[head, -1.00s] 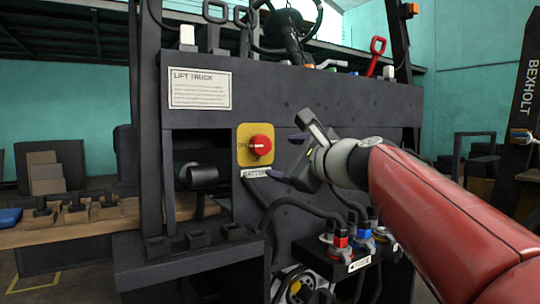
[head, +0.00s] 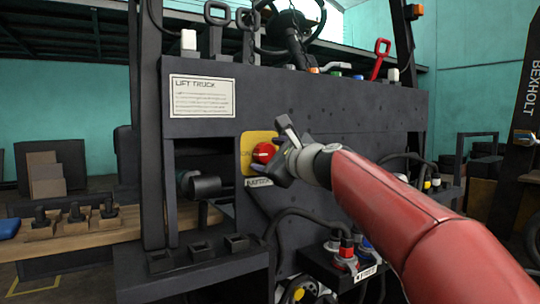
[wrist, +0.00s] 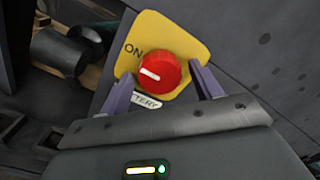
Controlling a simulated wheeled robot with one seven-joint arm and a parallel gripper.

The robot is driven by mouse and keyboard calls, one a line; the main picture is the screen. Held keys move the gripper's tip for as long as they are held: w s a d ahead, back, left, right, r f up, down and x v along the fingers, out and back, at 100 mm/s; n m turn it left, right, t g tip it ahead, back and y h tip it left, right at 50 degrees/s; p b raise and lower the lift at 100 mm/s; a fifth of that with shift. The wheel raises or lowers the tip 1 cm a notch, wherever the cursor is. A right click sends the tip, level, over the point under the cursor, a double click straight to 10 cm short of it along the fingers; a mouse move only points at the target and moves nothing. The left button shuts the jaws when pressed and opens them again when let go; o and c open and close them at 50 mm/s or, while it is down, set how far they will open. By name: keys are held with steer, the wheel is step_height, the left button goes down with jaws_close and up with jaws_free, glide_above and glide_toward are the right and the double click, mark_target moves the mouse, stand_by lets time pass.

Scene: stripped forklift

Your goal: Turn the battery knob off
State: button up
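The battery knob (head: 264,152) is a round red knob on a yellow plate (head: 247,141) on the truck's dark panel. In the wrist view the knob (wrist: 158,71) carries a white mark pointing toward the word ON on the yellow plate (wrist: 154,29). A BATTERY label (wrist: 146,101) sits below it. My gripper (wrist: 164,88) is open, with one purple finger at the lower left of the knob and the other at its right. The knob lies between or just beyond the fingertips; I cannot tell whether they touch it. In the head view my gripper partly covers the plate.
A black cylinder (head: 204,186) juts out left of the plate. Coloured connectors (head: 346,250) and cables sit below right. A ledge with square sockets (head: 200,250) lies below left. Levers (head: 381,50) stand along the panel's top.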

steer(key=c, duration=0.8)
steer(key=shift+f+n, duration=0.1)
steer(key=shift+n, duration=0.3)
steer(key=n+b, duration=0.2)
steer(key=n, duration=0.1)
steer(key=n+b, duration=0.3)
steer(key=n, duration=0.2)
steer(key=n+b, duration=0.2)
steer(key=n, duration=0.2)
steer(key=shift+n, duration=0.4)
steer(key=n+b, duration=0.1)
steer(key=n, duration=0.3)
steer(key=shift+n, duration=0.3)
